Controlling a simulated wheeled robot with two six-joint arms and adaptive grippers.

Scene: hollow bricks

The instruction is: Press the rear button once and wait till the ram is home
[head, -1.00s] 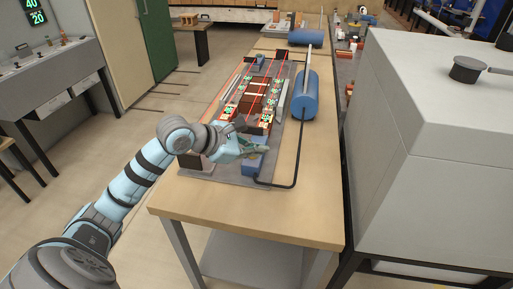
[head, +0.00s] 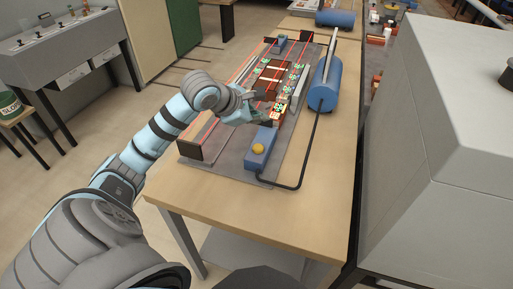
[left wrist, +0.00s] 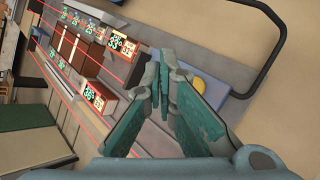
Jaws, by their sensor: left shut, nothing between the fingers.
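A blue button box (head: 261,146) with a yellow button (head: 258,149) stands at the near end of the grey plate (head: 232,163). Another blue box (head: 279,41) stands at the plate's far end; no button can be made out on it. My left gripper (head: 269,109) is shut and empty, beyond the near box and apart from its button. In the left wrist view the shut fingers (left wrist: 161,72) partly hide the yellow button (left wrist: 191,82). Dark brown bricks (head: 272,75) lie between red light lines. A blue cylinder (head: 323,88) lies beside the plate; the ram's position cannot be told.
A black hose (head: 309,150) runs from the near box to the cylinder. The wooden table top (head: 215,205) is clear in front. A big grey cabinet (head: 430,140) stands close on the right. A grey console (head: 70,50) stands at the left.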

